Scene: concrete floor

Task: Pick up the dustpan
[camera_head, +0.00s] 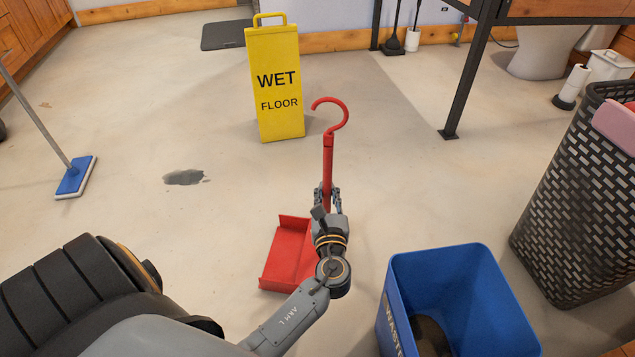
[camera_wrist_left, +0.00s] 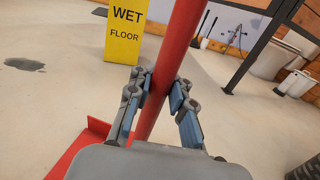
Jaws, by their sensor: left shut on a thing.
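The red dustpan (camera_head: 284,254) has a wide pan and a long upright handle that ends in a hook at the top. My left gripper (camera_head: 328,192) is shut on the handle, below the hook. In the left wrist view the handle (camera_wrist_left: 172,65) passes between the two fingers of my left gripper (camera_wrist_left: 158,95), and part of the pan (camera_wrist_left: 82,145) shows at the lower left. My left wrist hides part of the pan and lower handle in the head view. I cannot tell whether the pan touches the floor. My right gripper is not in view.
A yellow wet floor sign (camera_head: 276,95) stands behind the dustpan. A blue waste bin (camera_head: 440,290) stands close at the right, with a dark woven basket (camera_head: 570,200) beyond it. A blue mop (camera_head: 75,177) and a dark puddle (camera_head: 184,177) are at the left. Open floor lies between them.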

